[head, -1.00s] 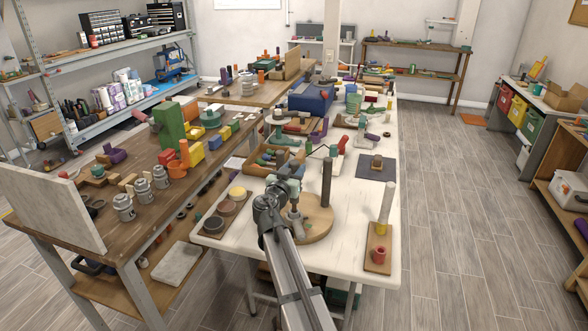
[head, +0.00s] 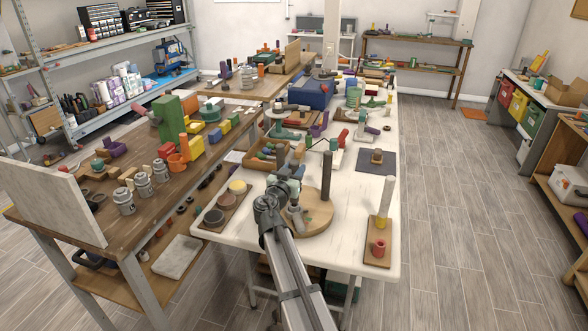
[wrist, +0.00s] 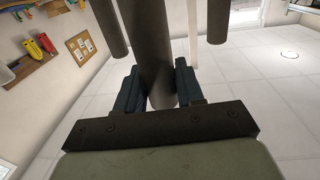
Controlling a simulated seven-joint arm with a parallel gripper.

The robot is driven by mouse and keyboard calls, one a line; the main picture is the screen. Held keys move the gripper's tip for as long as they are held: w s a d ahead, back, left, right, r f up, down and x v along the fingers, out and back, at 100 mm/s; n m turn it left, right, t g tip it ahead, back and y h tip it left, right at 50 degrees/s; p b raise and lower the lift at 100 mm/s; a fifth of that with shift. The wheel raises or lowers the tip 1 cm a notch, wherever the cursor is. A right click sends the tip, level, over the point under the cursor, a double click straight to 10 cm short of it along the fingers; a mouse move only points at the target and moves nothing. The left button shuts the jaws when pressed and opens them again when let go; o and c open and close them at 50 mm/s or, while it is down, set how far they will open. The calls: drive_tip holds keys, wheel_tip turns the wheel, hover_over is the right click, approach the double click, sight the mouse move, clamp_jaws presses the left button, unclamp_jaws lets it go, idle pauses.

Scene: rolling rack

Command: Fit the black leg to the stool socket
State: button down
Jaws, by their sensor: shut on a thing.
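In the wrist view my gripper (wrist: 157,82) is shut on a dark leg (wrist: 153,35), with one finger on each side and its end showing between them. Two more dark cylinders show at the top, to the left (wrist: 110,25) and right (wrist: 216,20) of it, apart from the fingers. In the head view a round wooden stool seat (head: 318,218) lies on the white table, with a tall black leg (head: 327,178) upright at its back right. I cannot see a socket.
At the right front, a wooden board (head: 377,258) bears a red piece (head: 379,248) and a pale cylinder with a yellow base (head: 386,200). A parts box (head: 262,163) stands behind.

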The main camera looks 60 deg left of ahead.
drive_tip(key=shift+f, duration=0.8)
drive_tip(key=c, duration=0.6)
unclamp_jaws()
drive_tip(key=shift+s+d, duration=0.1)
drive_tip(key=v, duration=1.3)
drive_tip(key=shift+s+d, duration=0.2)
drive_tip(key=shift+s, duration=0.05)
